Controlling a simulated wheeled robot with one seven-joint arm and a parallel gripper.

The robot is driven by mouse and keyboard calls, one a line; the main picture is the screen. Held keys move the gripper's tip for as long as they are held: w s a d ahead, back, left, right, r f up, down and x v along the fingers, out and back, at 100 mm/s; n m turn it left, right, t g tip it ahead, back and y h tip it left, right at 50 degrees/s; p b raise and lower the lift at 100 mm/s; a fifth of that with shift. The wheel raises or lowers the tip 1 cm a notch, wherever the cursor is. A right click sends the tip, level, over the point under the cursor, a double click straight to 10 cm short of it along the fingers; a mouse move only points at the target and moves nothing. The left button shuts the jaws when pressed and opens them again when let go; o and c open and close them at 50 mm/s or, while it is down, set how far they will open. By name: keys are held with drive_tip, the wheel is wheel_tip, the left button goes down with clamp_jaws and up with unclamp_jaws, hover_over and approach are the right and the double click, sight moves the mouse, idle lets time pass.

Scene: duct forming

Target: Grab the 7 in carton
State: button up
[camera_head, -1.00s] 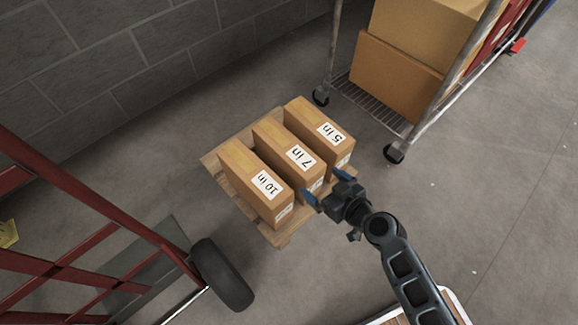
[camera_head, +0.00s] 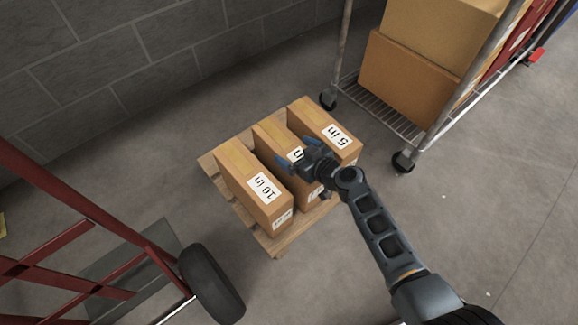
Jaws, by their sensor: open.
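The 7 in carton (camera_head: 269,146) stands in the middle of three brown cartons on a wooden pallet (camera_head: 279,242). Its label is mostly hidden behind my gripper (camera_head: 294,152). The 10 in carton (camera_head: 239,172) is to its left and the 5 in carton (camera_head: 315,121) to its right, with narrow gaps between. My gripper is open, with its blue fingertips spread over the 7 in carton's label area, one toward each side. I cannot tell whether the fingers reach down beside the carton or are still above it.
A wire rack cart (camera_head: 385,112) with large boxes (camera_head: 407,75) stands at the upper right. A red hand truck (camera_head: 75,241) with a black wheel (camera_head: 211,281) is at the lower left. A block wall (camera_head: 150,65) runs behind.

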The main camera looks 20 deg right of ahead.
drive_tip(key=shift+w+a+f, duration=0.15)
drive_tip(key=shift+w+f, duration=0.1)
drive_tip(key=shift+w, duration=0.2)
drive_tip(key=c, duration=1.6)
drive_tip(key=shift+w+r, duration=0.1)
drive_tip(key=shift+r, duration=0.1)
drive_tip(key=shift+c, duration=0.4)
